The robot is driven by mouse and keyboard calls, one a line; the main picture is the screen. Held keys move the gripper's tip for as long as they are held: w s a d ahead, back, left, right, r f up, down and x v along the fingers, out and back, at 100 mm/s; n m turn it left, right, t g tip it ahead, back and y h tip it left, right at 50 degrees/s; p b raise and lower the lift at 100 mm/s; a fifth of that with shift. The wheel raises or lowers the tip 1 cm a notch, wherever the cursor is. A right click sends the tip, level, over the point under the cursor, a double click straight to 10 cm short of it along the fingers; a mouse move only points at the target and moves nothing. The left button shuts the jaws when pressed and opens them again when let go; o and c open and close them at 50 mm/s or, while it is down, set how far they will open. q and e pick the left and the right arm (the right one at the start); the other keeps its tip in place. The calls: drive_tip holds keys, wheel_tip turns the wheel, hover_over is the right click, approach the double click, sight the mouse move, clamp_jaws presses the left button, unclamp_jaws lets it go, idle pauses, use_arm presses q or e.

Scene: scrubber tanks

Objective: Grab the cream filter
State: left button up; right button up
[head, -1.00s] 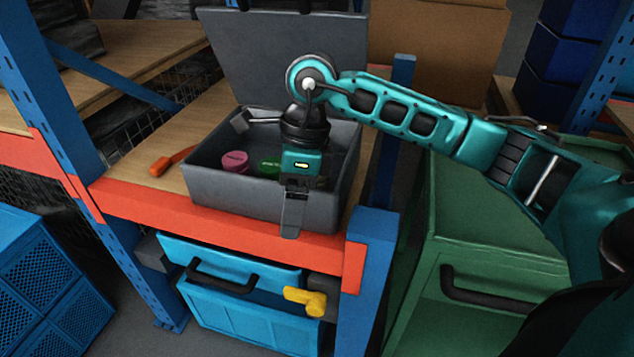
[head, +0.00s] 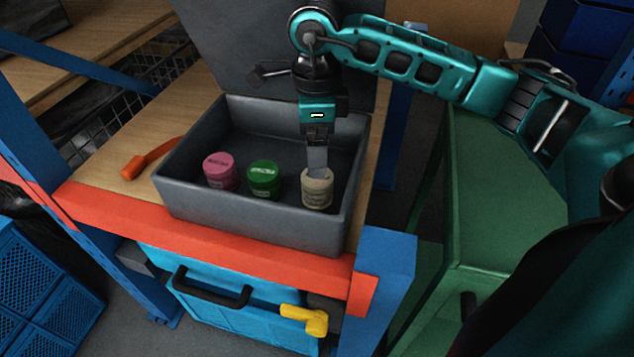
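The cream filter (head: 317,194) is a small beige canister standing upright in the right part of an open grey box (head: 262,229). My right gripper (head: 318,170) points down into the box from above. Its fingers reach the top of the cream filter in the picture. I see them nearly edge-on, so I cannot tell how wide apart they are or whether they touch the filter. A green filter (head: 264,178) and a pink filter (head: 220,171) stand to its left in the same box. My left gripper is not in view.
The box's raised lid (head: 225,50) stands behind it. The box sits on a wooden shelf with an orange-red front beam (head: 210,243). An orange-handled tool (head: 140,165) lies left of the box. A blue post (head: 382,275) and green cabinet (head: 490,180) are at the right.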

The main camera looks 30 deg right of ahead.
sight(320, 186)
wheel_tip(320, 186, down, 5)
drive_tip(key=shift+r, duration=0.15)
drive_tip(key=shift+s+f, duration=0.25)
drive_tip(key=shift+f, duration=1.1)
drive_tip(key=shift+s+f, duration=0.25)
drive_tip(key=shift+f, duration=1.05)
drive_tip(key=c, duration=1)
drive_tip(key=shift+r, duration=0.1)
drive_tip(key=shift+c, duration=0.2)
